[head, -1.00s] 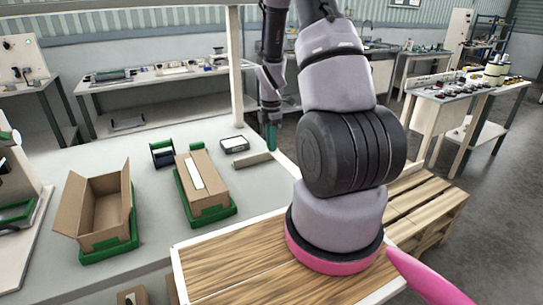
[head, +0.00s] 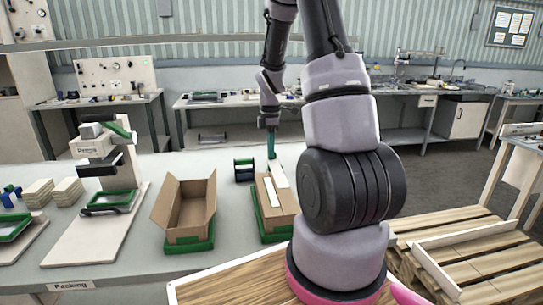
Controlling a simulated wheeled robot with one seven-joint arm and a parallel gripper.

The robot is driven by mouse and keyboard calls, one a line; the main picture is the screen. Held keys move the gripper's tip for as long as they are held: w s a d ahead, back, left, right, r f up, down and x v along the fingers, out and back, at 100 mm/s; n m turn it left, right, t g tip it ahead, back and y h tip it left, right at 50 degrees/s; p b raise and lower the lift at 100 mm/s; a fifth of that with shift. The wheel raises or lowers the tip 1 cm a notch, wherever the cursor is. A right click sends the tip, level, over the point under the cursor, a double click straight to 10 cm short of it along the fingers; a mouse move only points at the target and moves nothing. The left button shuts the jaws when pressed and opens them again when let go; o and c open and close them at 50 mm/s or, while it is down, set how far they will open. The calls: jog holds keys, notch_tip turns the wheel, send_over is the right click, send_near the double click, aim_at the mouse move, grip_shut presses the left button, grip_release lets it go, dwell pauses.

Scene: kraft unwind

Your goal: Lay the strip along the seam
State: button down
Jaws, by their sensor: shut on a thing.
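My gripper (head: 271,156) points down over the far end of the closed cardboard box (head: 284,209), its teal fingers shut. A pale strip (head: 279,174) shows just below the fingertips, over the far part of the box top; the grip is too small to see clearly. A white band (head: 272,196) runs lengthwise on the box top, and I cannot tell whether the strip touches it. The box sits in a green tray (head: 272,236). My arm hides the right side.
An open cardboard box (head: 187,211) stands to the left in a green tray. A black-and-green holder (head: 243,170) stands between the boxes, farther back. A press-like device (head: 104,150) is at the left. Pallets (head: 465,255) lie at the right.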

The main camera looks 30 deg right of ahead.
aim_at(269, 177)
jog(key=shift+a, duration=0.25)
jog(key=shift+w+a+f, duration=0.1)
jog(key=shift+a+f, duration=0.05)
jog(key=shift+f, duration=3.15)
jog(key=shift+f, duration=0.2)
jog(key=c, duration=0.8)
grip_release()
jog(key=shift+o, duration=0.2)
notch_tip(269, 177, up, 11)
jog(key=shift+r, duration=0.1)
